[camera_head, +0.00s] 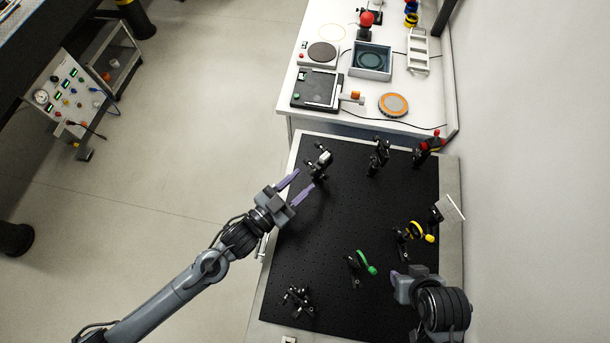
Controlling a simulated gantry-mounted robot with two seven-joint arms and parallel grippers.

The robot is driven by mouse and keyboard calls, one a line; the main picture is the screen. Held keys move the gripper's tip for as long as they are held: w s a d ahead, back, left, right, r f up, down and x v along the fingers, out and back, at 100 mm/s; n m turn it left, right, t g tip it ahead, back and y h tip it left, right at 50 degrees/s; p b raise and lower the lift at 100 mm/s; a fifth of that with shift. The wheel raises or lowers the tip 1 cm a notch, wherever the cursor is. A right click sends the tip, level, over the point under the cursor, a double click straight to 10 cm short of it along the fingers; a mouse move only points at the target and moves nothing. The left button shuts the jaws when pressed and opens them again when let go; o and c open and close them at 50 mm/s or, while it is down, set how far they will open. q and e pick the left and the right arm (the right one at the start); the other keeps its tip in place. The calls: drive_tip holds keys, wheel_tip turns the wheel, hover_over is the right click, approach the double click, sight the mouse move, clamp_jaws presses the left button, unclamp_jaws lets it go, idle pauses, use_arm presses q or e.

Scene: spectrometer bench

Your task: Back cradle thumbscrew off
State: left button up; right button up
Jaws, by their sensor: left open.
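My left gripper (306,182) is open, its two purple fingers spread over the left side of the black breadboard (300,240). Just beyond its fingertips stands a small black mount with a pale cylindrical part (323,158), which may be the back cradle. The lower finger's tip is close to its base; I cannot tell whether they touch. The thumbscrew is too small to make out. My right gripper (398,276) is at the breadboard's lower right, seen mostly from behind, with only a bit of purple finger showing.
Black mounts (378,157), a red-topped mount (432,143), a yellow-ringed mount (414,231), a green-handled mount (362,263) and a low black mount (298,300) stand on the breadboard. A white bench (350,25) with instruments adjoins its far edge. The breadboard's middle is clear.

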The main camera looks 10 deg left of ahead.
sight(312, 172)
use_arm(q)
drive_tip(key=shift+x, duration=1.2)
clamp_jaws()
